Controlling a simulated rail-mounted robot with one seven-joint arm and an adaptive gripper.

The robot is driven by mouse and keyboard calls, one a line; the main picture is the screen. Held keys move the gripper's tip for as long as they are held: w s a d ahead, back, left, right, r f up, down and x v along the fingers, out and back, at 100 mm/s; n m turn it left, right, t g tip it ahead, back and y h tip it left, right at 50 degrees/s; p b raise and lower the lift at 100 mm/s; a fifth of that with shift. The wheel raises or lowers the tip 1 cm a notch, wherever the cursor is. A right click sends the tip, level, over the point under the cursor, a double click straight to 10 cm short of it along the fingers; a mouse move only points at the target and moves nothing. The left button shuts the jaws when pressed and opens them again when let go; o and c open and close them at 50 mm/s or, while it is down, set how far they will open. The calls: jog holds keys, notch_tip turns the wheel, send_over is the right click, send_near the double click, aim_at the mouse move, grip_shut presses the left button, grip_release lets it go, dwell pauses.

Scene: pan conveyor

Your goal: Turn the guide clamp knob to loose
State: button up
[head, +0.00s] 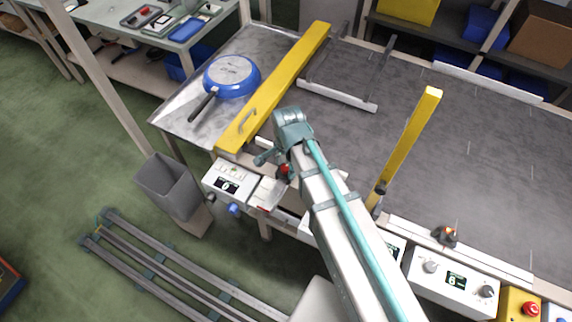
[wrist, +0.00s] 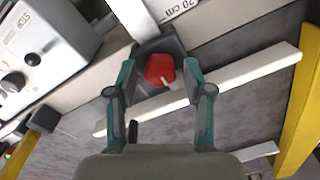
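The guide clamp knob (wrist: 159,70) is red with a pale pointer mark and sits on a dark clamp block beside a scale strip in the wrist view. It also shows as a small red spot (head: 284,169) by the conveyor's front rail in the head view, partly hidden by my arm. My gripper (wrist: 157,77) is open, with one teal finger on each side of the knob. Gaps show between fingers and knob; I cannot tell whether the fingertips are level with it. In the head view, my gripper (head: 268,157) is partly visible beside the red spot.
A yellow guide bar (head: 280,82) and a second yellow bar (head: 408,145) cross the conveyor (head: 480,150). A blue pan (head: 232,76) lies on the metal plate at left. Control boxes (head: 230,182) and (head: 452,282) line the front edge. Another small clamp (head: 445,236) stands at right.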

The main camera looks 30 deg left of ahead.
grip_shut()
jog(key=shift+n, duration=0.3)
jog(key=n+b, duration=0.1)
jog(key=n, duration=0.3)
jog(key=shift+n, duration=0.3)
jog(key=n, duration=0.4)
jog(key=shift+n+b, duration=0.3)
jog(key=n, duration=0.4)
jog(key=shift+g, duration=0.3)
jog(key=shift+n+b, duration=0.35)
jog(key=shift+n, duration=2.05)
